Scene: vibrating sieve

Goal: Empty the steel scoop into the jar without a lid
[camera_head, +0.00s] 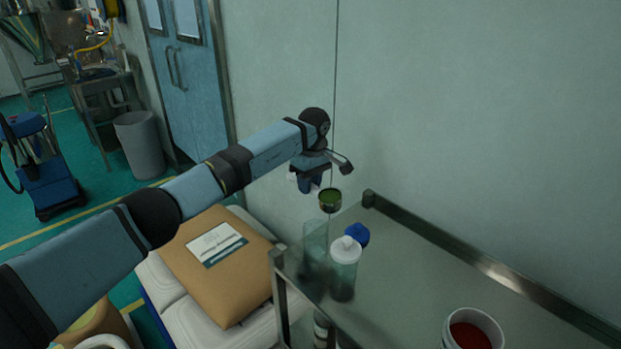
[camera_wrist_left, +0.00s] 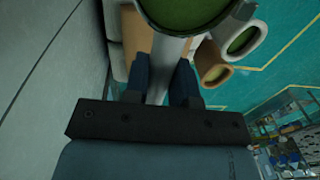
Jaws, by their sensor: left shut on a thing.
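The steel scoop (camera_head: 330,205) holds green material and hangs in the air just left of the far corner of the steel table (camera_head: 415,275). My left gripper (camera_head: 312,186) is shut on its handle; the left wrist view shows the handle (camera_wrist_left: 166,65) between the two fingers and the green-filled bowl (camera_wrist_left: 185,14) beyond them. The jar without a lid (camera_head: 315,240) is clear and stands at the table's left edge, below the scoop and slightly to its left. The scoop is apart from it. The jar's inside is hard to make out. My right gripper is not in view.
A white-lidded jar (camera_head: 345,252) and a blue-lidded jar (camera_head: 357,233) stand close beside the open jar. A white tub of red material (camera_head: 473,331) is at the front. A raised rail (camera_head: 470,261) runs along the wall side. A brown sack (camera_head: 215,275) lies left of the table.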

